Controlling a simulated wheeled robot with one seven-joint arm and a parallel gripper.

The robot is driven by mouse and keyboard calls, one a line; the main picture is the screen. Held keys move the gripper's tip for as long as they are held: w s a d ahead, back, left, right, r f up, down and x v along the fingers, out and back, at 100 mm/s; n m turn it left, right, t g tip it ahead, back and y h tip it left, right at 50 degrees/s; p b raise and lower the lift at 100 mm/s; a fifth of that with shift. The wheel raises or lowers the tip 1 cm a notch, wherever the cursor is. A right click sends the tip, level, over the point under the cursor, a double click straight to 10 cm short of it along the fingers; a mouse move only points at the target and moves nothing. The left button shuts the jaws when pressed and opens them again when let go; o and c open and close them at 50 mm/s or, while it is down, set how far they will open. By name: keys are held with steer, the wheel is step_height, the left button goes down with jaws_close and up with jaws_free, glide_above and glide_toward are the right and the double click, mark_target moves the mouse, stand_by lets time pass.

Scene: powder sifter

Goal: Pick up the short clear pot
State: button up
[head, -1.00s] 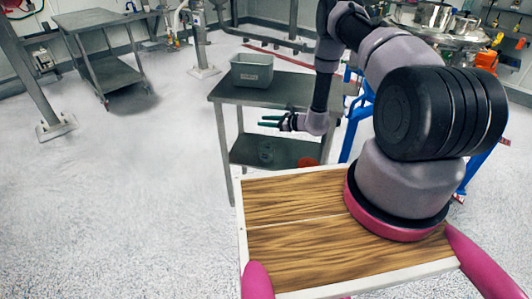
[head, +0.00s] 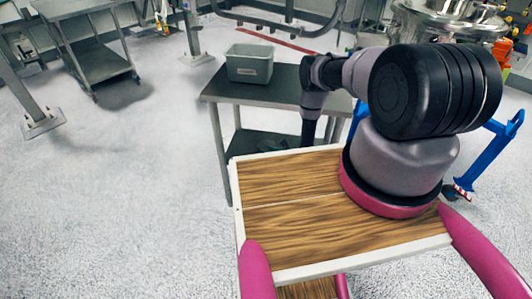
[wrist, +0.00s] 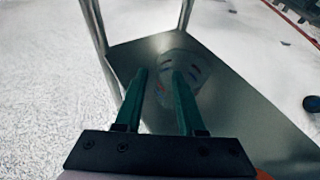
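In the wrist view, a clear, see-through pot (wrist: 190,62) stands on the grey metal lower shelf (wrist: 240,112). My gripper (wrist: 159,74) is open, with its two green fingers apart and pointing toward the pot. The pot shows beyond and partly between the fingertips; its near part is partly covered by the right finger. I cannot tell whether a finger touches it. In the head view, my arm reaches down past the table's front edge, and the gripper and pot are hidden.
A grey bin (head: 250,63) stands on the upper top of the metal table (head: 285,93). Table legs (wrist: 95,25) rise close to my gripper. Another metal cart (head: 95,58) stands at the back left.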

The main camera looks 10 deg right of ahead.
steer(key=x, duration=0.5)
steer(key=shift+f, duration=0.45)
jaws_close()
steer(key=shift+s+f, duration=0.1)
steer(key=shift+s, duration=0.1)
stand_by(0.8)
